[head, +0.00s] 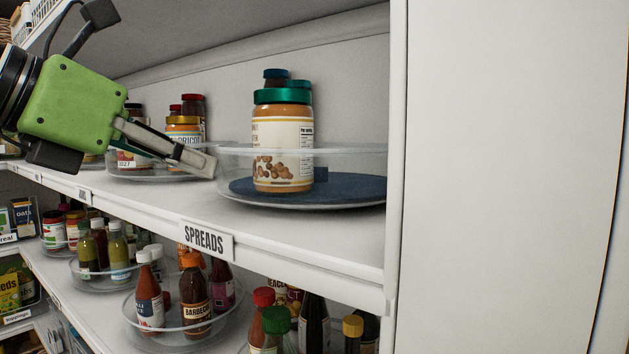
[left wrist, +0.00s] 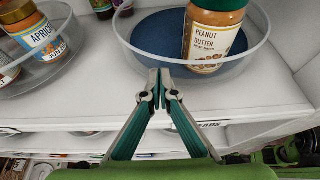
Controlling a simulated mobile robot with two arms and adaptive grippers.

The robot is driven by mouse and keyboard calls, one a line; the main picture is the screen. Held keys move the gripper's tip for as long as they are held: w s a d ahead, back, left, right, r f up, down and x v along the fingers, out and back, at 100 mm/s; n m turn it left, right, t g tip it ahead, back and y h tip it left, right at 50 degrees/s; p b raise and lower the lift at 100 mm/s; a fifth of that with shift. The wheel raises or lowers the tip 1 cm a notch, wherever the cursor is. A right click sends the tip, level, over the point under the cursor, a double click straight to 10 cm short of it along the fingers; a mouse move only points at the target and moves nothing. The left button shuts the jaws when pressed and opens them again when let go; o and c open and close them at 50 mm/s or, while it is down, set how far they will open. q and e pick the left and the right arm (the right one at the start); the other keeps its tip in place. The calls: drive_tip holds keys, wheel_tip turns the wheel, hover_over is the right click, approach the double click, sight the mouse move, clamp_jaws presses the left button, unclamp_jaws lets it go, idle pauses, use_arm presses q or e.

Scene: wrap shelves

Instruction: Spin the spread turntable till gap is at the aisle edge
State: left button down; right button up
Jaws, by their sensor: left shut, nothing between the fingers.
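The spread turntable (head: 350,190) has a clear rim and a dark blue base, and stands on the shelf above the SPREADS label (head: 207,239). A peanut butter jar (head: 283,145) with a green lid stands on it near the aisle side; more dark-lidded jars show behind it. Bare blue base shows beside the jar, also in the left wrist view (left wrist: 160,35). My left gripper (head: 208,165) is shut and empty, its tips at the turntable's left rim; in the left wrist view the tips (left wrist: 160,75) are close to the rim. Whether they touch is unclear.
Another clear turntable (head: 150,174) with apricot jam and other jars stands left of the spreads. A white upright panel (head: 397,130) closes off the right side. The lower shelf holds a turntable of sauce bottles (head: 196,300). The shelf front below the spreads is clear.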

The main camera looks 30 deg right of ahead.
sight(237, 175)
use_arm(q)
drive_tip(key=shift+s+d+f+b, duration=0.1)
drive_tip(key=shift+s+d+b, duration=0.05)
drive_tip(key=shift+s+b, duration=0.5)
drive_tip(key=shift+s, duration=0.5)
drive_tip(key=shift+b, duration=0.3)
drive_tip(key=shift+s+d+b, duration=0.15)
drive_tip(key=shift+s+b, duration=0.15)
drive_tip(key=shift+s, duration=0.1)
drive_tip(key=shift+s+d+b, duration=0.15)
drive_tip(key=shift+s+b, duration=0.2)
drive_tip(key=shift+s, duration=0.4)
drive_tip(key=shift+d, duration=0.1)
